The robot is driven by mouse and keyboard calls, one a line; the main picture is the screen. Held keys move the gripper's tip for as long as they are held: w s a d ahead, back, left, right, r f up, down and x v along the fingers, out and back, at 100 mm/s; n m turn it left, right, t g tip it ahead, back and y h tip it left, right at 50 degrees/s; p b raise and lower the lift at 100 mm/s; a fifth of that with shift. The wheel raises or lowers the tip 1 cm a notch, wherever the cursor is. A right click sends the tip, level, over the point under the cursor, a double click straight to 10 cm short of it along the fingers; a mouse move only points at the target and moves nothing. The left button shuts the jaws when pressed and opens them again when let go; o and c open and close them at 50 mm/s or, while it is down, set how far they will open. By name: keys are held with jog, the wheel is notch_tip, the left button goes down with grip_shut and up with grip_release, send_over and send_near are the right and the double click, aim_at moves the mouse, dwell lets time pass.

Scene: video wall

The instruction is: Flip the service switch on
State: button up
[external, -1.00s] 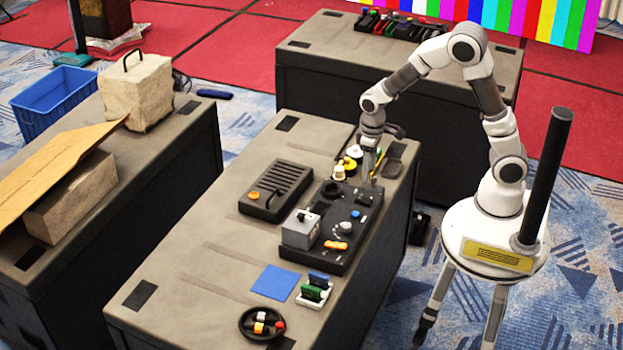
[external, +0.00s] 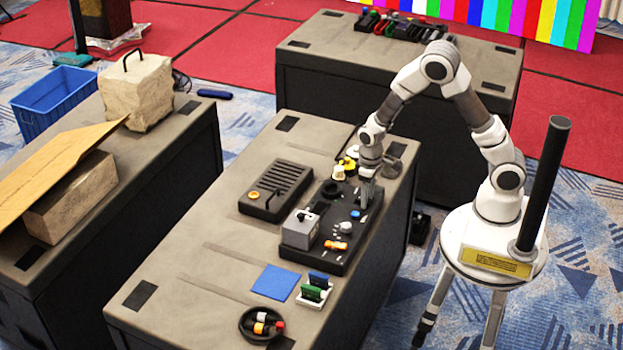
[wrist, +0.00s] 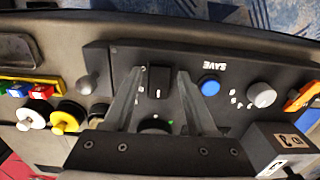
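The black control panel (external: 335,235) lies on the near dark table; it also fills the middle of the wrist view (wrist: 225,75). A small black rocker-like switch (wrist: 159,82) sits on it between my gripper's fingers. My gripper (wrist: 160,73) is open, one finger on each side of that switch, with a gap on both sides. In the external view my gripper (external: 368,200) points down over the panel's far right part. I cannot read which control is labelled service.
A blue button (wrist: 209,85) marked SAVE, a grey knob (wrist: 261,94) and an orange control (wrist: 302,97) lie to the right of my fingers. Yellow and white round pieces (wrist: 65,122) are at the left. A slotted black box (external: 276,190) lies beside the panel.

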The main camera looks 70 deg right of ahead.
grip_shut()
jog(key=shift+r, duration=0.15)
jog(key=shift+w+r+g+p, duration=0.2)
jog(key=shift+g+p, duration=0.4)
jog(key=shift+p, duration=0.6)
jog(key=shift+w+f+g+p, duration=0.1)
jog(key=shift+w+g+p, duration=0.1)
jog(key=shift+g+p, duration=0.35)
jog(key=shift+w+f+g+p, duration=0.15)
jog(key=shift+g+p, duration=0.2)
jog(key=shift+g, duration=0.3)
jog(key=shift+o, duration=0.8)
grip_release()
